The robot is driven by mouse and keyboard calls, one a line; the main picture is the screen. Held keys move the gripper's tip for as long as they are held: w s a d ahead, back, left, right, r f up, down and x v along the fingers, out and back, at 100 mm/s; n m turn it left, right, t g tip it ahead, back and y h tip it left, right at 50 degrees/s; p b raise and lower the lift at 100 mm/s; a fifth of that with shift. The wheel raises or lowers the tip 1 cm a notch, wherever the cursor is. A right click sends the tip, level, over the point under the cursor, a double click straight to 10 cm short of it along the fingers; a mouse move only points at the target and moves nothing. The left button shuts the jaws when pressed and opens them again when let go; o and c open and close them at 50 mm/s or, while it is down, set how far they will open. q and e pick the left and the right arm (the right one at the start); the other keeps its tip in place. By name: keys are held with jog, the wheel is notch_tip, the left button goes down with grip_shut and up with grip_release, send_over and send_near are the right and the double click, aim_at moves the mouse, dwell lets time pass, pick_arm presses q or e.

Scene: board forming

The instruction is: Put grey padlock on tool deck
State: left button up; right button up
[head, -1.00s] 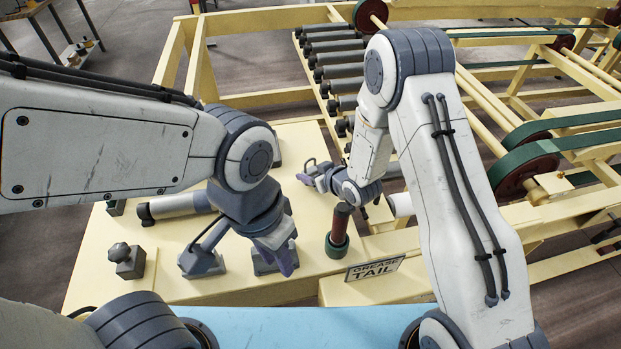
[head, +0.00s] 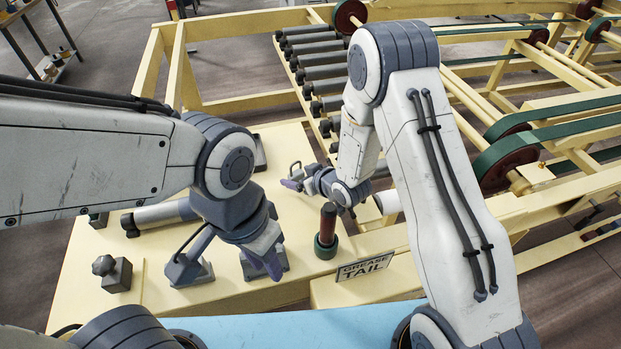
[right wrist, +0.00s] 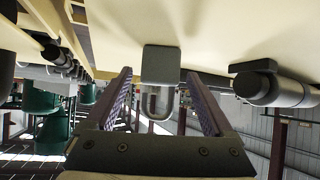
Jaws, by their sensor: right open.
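The grey padlock (right wrist: 161,64) shows in the right wrist view as a blocky body against the cream deck (right wrist: 220,35), with its U-shaped shackle between my fingers. My right gripper (right wrist: 158,80) is open, its fingers either side of the shackle; I see no grip on it. In the head view my right gripper (head: 293,176) is over the cream deck (head: 240,290), pointing left.
A dark red post with a green collar (head: 326,245) stands near my right gripper. A sign reading GREASE TAIL (head: 365,267) is at the front. A grey cylinder (head: 163,214) and a knobbed block (head: 115,274) are at left. Rollers (head: 312,62) lie behind.

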jog(key=b+v, duration=0.2)
jog(key=v, duration=0.6)
jog(key=shift+s+d, duration=0.1)
jog(key=p+v, duration=0.2)
jog(key=p, duration=0.1)
jog(key=shift+s+d+r, duration=0.1)
jog(key=shift+s+r, duration=0.1)
